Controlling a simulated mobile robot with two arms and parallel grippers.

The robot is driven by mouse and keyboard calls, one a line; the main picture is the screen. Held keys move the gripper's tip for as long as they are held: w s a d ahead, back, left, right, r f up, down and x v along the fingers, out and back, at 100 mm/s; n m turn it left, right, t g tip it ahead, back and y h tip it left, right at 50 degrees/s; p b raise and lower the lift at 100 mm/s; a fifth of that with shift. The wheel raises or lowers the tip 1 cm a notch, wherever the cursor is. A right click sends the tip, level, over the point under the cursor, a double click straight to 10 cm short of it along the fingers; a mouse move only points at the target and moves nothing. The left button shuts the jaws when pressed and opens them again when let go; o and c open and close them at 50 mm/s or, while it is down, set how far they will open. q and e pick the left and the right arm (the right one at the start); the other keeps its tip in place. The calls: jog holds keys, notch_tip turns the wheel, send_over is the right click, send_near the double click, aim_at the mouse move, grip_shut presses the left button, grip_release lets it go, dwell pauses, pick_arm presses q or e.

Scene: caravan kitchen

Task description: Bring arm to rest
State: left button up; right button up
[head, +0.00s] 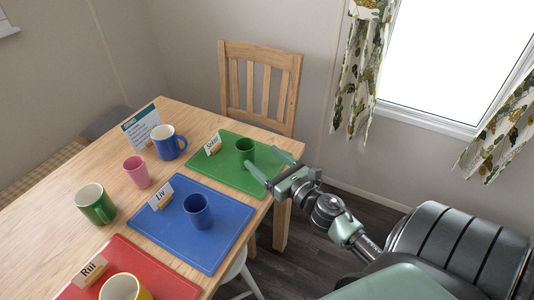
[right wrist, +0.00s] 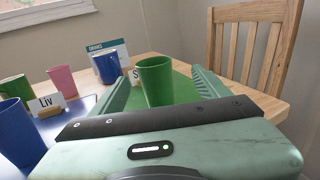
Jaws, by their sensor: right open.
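My right arm reaches in from the lower right of the head view. Its gripper (head: 272,166) is open at the right edge of the table, over the green mat (head: 222,174). A small green cup (head: 243,150) stands upright on that mat, between or just beyond the fingertips. In the right wrist view the green cup (right wrist: 154,80) shows between the two spread fingers, with no finger visibly pressing on it. My left gripper is in neither view.
The wooden table (head: 60,195) also bears a blue mat (head: 225,225) with a blue cup (head: 198,211), a red mat (head: 125,255), a pink cup (head: 137,171), mugs and name cards. A wooden chair (head: 262,88) stands behind. Floor (head: 335,205) shows right of the table.

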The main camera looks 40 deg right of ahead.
jog(key=shift+s, duration=0.35)
dwell(0.3)
